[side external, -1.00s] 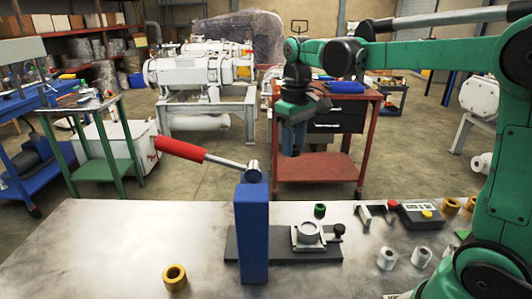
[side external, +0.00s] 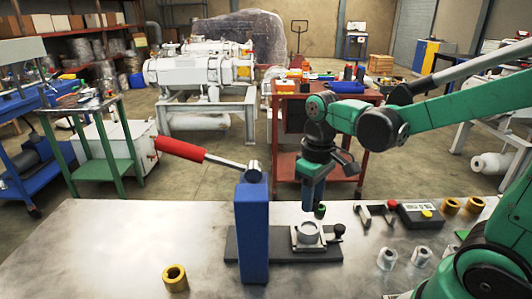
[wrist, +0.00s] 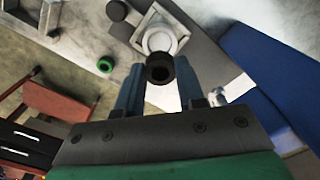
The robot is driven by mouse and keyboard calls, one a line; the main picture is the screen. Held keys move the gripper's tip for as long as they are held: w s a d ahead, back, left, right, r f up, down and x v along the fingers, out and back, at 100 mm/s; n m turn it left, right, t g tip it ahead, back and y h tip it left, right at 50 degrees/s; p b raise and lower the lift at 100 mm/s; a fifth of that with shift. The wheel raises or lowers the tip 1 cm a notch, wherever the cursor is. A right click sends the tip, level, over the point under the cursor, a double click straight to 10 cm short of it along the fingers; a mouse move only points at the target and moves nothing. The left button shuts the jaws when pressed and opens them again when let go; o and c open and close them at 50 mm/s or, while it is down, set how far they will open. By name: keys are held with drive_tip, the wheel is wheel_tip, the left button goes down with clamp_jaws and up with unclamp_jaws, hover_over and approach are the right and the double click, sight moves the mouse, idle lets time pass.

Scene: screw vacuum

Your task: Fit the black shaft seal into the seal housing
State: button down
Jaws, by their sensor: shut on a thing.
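My gripper (wrist: 159,85) is shut on the black shaft seal (wrist: 160,76), a small dark ring between its fingertips in the wrist view. In the side external view my gripper (side external: 308,201) points down above the table, close over the work area; the seal is too small to make out there. The seal housing (side external: 309,239) is a pale square block with a round bore, standing on a dark base plate.
A blue press column (side external: 251,230) with a red-handled lever (side external: 182,149) stands left of the housing. A black knob (side external: 338,230) sits at its right. A green ring (wrist: 105,65) lies nearby on the table. White and brass rings and a grey box (side external: 420,215) lie right. The front left is mostly clear.

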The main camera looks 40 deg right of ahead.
sight(309, 229)
drive_tip(key=shift+f, duration=2.15)
drive_tip(key=shift+f, duration=0.25)
drive_tip(key=shift+c, duration=2.3)
unclamp_jaws()
drive_tip(key=shift+r, duration=0.15)
drive_tip(key=shift+r, duration=2.9)
